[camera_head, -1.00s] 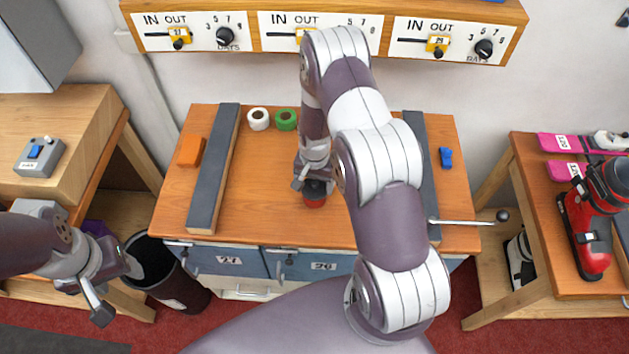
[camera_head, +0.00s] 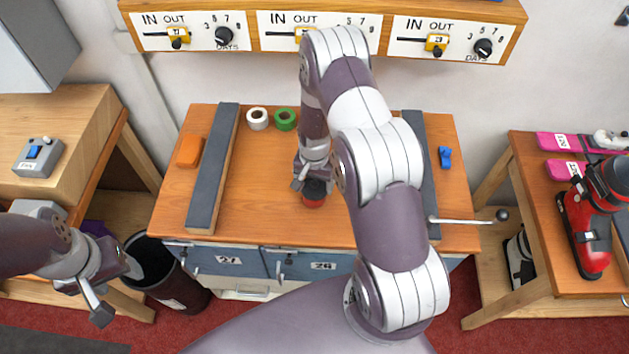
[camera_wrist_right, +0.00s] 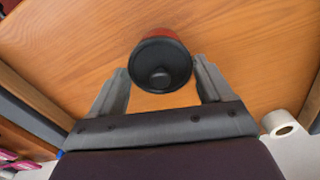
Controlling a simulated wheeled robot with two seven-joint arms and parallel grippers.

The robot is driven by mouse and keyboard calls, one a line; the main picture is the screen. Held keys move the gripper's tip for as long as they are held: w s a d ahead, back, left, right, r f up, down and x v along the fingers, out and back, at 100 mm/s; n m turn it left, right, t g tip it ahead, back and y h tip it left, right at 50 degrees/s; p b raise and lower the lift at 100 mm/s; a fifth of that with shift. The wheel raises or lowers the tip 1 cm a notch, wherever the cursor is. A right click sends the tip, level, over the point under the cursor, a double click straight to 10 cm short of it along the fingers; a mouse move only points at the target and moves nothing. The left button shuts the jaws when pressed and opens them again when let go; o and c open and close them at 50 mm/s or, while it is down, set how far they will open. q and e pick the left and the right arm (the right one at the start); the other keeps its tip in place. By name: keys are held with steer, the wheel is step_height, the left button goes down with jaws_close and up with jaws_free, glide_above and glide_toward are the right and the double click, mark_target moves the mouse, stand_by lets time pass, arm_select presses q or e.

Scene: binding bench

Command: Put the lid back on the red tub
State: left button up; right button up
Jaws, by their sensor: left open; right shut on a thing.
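The red tub (camera_head: 313,201) stands on the middle of the wooden bench top. Its black lid (camera_wrist_right: 163,66) has a round knob and lies over the tub's top; a sliver of red tub (camera_wrist_right: 160,34) shows behind it in the right wrist view. My right gripper (camera_head: 314,183) is shut on the lid, with a finger at each side. I cannot tell whether the lid is fully seated. My right arm hides part of the bench behind the tub. My left gripper (camera_head: 115,286) is open and empty at the lower left, away from the bench top.
Two long dark bars (camera_head: 213,170) lie left and right on the bench top (camera_head: 262,190). An orange block (camera_head: 190,151), white tape roll (camera_head: 258,119), green tape roll (camera_head: 285,120) and blue clip (camera_head: 445,157) lie around. A lever (camera_head: 465,221) projects at right. A dark bin (camera_head: 165,275) stands near my left gripper.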

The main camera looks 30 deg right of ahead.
steer(key=shift+f, duration=0.2)
stand_by(0.5)
steer(key=o, duration=1)
steer(key=shift+r, duration=0.1)
steer(key=shift+r+p, duration=2.5)
steer(key=shift+r, duration=1)
jaws_close()
steer(key=shift+f+b, duration=0.3)
